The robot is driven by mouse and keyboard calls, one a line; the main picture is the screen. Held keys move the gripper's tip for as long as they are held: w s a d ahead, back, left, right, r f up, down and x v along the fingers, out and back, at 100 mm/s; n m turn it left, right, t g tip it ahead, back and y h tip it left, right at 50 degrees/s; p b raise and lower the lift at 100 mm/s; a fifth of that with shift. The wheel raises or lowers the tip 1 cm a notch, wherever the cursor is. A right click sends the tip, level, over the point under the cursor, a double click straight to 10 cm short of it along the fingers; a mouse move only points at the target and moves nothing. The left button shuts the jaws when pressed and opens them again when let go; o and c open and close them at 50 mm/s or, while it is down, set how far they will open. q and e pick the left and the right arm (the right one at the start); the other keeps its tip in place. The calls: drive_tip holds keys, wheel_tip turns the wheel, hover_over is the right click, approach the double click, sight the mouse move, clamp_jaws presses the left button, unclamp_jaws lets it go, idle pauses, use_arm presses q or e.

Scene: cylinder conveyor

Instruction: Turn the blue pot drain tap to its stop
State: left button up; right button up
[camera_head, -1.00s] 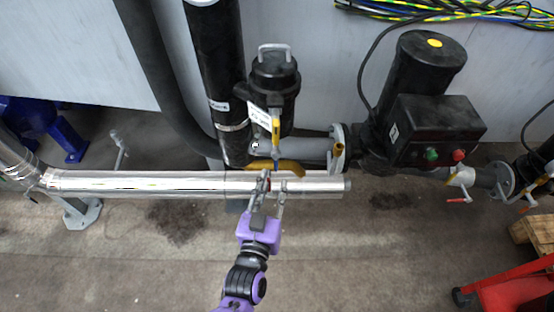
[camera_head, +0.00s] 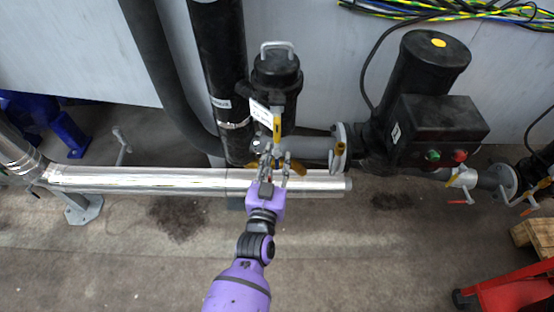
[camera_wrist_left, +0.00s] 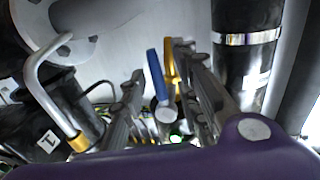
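The blue tap lever (camera_wrist_left: 158,76) shows in the left wrist view, with a round silver end (camera_wrist_left: 165,114) below it. My left gripper (camera_wrist_left: 157,68) is open, its fingers on either side of the blue lever; I cannot tell whether either touches it. In the head view my left gripper (camera_head: 277,157) reaches over the silver pipe to just below the black pot (camera_head: 275,92). The blue tap cannot be made out there. A yellow lever (camera_wrist_left: 171,62) stands right beside the blue one, close to the right finger. My right gripper is not in view.
The silver-clad pipe (camera_head: 150,180) runs under my left wrist. A grey flange (camera_head: 341,146) and a black pump (camera_head: 425,70) stand to the right, a black vertical pipe (camera_head: 218,70) to the left. A bent grey handle (camera_wrist_left: 42,85) is left of my fingers.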

use_arm(q)
clamp_jaws()
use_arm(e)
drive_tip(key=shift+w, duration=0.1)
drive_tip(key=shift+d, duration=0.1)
